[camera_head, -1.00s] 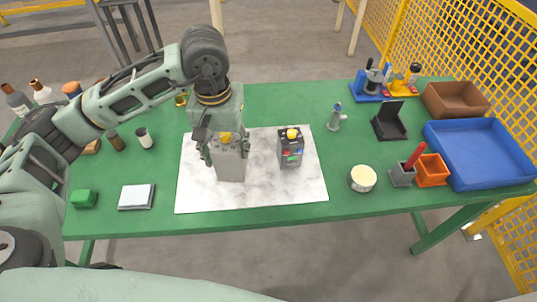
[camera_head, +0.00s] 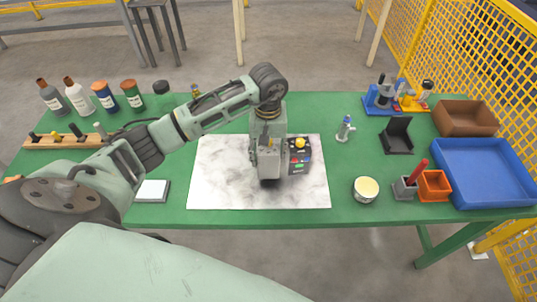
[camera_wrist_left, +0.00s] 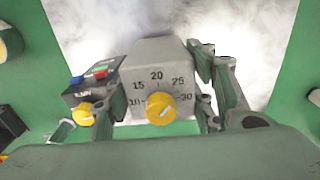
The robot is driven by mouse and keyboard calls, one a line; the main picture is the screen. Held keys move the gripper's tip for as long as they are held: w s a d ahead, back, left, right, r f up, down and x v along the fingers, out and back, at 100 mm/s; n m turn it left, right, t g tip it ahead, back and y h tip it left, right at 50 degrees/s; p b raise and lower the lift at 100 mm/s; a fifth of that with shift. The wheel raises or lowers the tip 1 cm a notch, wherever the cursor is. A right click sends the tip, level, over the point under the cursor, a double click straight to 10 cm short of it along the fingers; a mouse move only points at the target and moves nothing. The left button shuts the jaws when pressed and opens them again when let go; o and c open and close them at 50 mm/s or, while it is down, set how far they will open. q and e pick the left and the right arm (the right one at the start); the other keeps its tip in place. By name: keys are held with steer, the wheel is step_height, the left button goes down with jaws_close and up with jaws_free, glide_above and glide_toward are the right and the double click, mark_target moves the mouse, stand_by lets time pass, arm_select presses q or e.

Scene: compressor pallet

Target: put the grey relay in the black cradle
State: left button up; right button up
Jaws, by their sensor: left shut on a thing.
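The grey relay (camera_wrist_left: 158,75) is a grey box with a yellow knob and a printed number dial. My left gripper (camera_head: 268,150) is shut on it, with one finger on each side in the left wrist view (camera_wrist_left: 157,108). In the head view the grey relay (camera_head: 269,173) is partly hidden by the gripper, over the white marble mat and close beside a dark relay (camera_head: 299,158). I cannot tell whether it touches the mat. The black cradle (camera_head: 397,138) stands empty at the right of the table. My right gripper is not in view.
The dark relay has a yellow knob and coloured buttons. A small grey-blue device (camera_head: 345,131), a round cream-topped tin (camera_head: 366,189), an orange pot (camera_head: 433,186) and a blue tray (camera_head: 480,170) stand to the right. The marble mat (camera_head: 222,180) is bare at left.

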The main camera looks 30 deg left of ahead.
arm_select(q)
step_height(320, 180, down, 2)
steer(key=shift+s+f+p, duration=0.1)
steer(key=shift+f+p, duration=0.1)
steer(key=shift+p, duration=0.15)
steer(key=shift+f+b, duration=0.35)
steer(key=shift+f, duration=0.05)
steer(key=o, duration=1.2)
steer(key=shift+r, duration=0.1)
